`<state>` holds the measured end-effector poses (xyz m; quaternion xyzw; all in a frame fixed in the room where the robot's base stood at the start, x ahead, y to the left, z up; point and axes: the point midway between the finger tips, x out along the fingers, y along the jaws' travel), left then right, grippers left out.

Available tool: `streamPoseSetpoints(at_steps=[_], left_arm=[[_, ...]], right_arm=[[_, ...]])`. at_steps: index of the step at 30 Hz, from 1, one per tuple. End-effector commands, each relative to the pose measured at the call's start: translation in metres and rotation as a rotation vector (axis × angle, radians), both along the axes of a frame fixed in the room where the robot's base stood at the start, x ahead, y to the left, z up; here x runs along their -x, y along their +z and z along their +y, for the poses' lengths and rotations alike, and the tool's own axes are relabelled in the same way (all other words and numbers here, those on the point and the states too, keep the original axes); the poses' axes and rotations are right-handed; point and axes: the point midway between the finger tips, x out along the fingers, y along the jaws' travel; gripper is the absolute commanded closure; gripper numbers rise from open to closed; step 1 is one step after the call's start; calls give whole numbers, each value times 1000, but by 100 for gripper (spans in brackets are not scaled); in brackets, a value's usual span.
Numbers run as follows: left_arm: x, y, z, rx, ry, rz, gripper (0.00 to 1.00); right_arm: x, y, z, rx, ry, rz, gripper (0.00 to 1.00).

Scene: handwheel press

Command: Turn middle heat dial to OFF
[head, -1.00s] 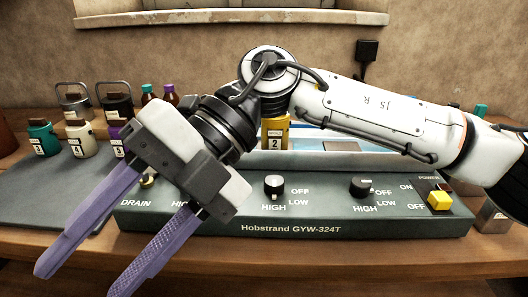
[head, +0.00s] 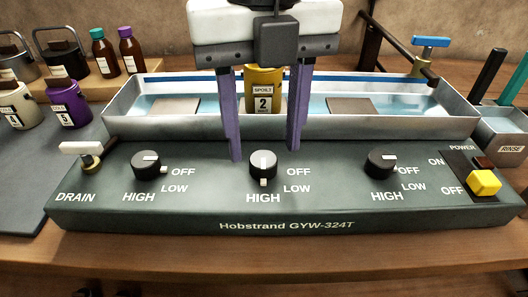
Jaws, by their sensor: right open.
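The middle heat dial (head: 263,164) is a round black knob on the dark green front panel (head: 290,211). Its white tab points down toward HIGH; OFF is printed to its upper right. My right gripper (head: 265,153) hangs above the panel with its purple fingers pointing down, spread open. In the picture one finger is left of the middle dial and the other right of it; the fingers look apart from the knob, and I cannot tell how far in front of or behind it they are. My left gripper is not in view.
The left dial (head: 146,164) and right dial (head: 381,163) have tabs near OFF. A drain lever (head: 82,150) is at the left and a yellow power switch (head: 484,182) at the right. Behind stands a metal basin (head: 390,126) with a yellow container (head: 264,76) between the fingers.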

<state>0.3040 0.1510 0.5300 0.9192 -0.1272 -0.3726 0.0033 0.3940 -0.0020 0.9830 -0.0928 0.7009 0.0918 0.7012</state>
Motion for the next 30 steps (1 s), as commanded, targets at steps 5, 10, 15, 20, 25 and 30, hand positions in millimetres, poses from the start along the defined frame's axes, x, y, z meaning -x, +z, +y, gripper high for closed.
streamPoseSetpoints(at_steps=[5,10,15,20,25,30], left_arm=[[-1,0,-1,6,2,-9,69],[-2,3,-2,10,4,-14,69],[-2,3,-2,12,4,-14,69],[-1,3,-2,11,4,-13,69],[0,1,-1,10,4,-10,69],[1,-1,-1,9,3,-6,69]], right_arm=[[1,-25,0,0,1,1,52],[0,-33,0,-2,0,1,52],[0,-33,0,-2,0,1,52],[1,-33,0,-2,1,1,68],[1,-33,1,-3,1,1,94],[1,-33,1,-3,10,2,94]])
